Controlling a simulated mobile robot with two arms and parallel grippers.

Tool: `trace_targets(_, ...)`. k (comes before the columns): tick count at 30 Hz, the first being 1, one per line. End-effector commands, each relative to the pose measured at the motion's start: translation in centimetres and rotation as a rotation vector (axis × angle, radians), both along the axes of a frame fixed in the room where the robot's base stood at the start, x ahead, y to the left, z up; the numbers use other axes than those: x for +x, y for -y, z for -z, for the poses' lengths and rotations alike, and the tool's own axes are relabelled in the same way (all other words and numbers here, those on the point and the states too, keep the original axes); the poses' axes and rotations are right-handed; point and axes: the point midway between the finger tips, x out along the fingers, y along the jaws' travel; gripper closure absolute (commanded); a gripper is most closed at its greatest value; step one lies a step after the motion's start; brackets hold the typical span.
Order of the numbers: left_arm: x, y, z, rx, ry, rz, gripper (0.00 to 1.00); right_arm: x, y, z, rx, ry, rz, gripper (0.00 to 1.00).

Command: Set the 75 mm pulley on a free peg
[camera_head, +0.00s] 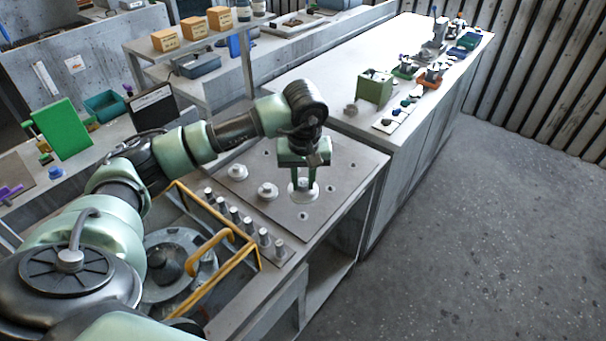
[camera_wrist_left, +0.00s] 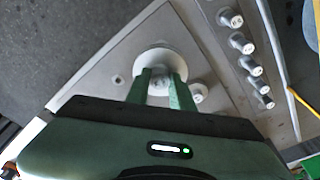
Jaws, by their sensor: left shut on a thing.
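My left gripper (camera_head: 304,184) is shut on a pale grey pulley (camera_head: 303,196), gripping its hub from above. In the left wrist view the same pulley (camera_wrist_left: 160,56) is a wide disc, with the fingertips (camera_wrist_left: 162,84) at its hub. It is over the grey plate (camera_head: 325,165); whether it touches the plate is unclear. Two other pale pulleys, one farther back (camera_head: 237,172) and one nearer (camera_head: 267,192), sit on the plate to the left. A row of upright metal pegs (camera_head: 234,216) stands along the plate's near left side. No pulley shows on these pegs. Size marks are unreadable.
A yellow-orange frame (camera_head: 232,267) and a round grey housing (camera_head: 178,262) lie just left of the pegs. A green box (camera_head: 375,87) and small parts stand on the far bench. Several small holes dot the plate. The floor on the right is clear.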

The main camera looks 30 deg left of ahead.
Motion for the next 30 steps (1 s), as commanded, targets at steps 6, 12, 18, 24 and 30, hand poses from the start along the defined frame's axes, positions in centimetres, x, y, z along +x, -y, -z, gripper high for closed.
trace_targets(6,0.0,0.0,3.1,-0.001,0.0,0.0,1.0,0.0,0.0,1.8,0.0,-0.001,0.0,0.4)
trace_targets(12,0.0,0.0,5.2,0.0,0.0,-0.001,1.0,0.1,0.0,2.9,-0.001,0.001,0.0,0.4)
trace_targets(18,0.0,0.0,6.6,0.0,0.002,0.0,1.0,0.4,0.2,4.2,-0.002,0.005,-0.001,0.4)
trace_targets(24,0.0,0.0,6.8,0.0,0.001,-0.001,1.0,0.4,0.4,4.4,-0.005,0.005,-0.002,0.4)
trace_targets(30,0.0,0.0,6.7,0.0,0.001,0.0,1.0,0.4,0.5,4.4,-0.006,0.006,-0.001,0.4)
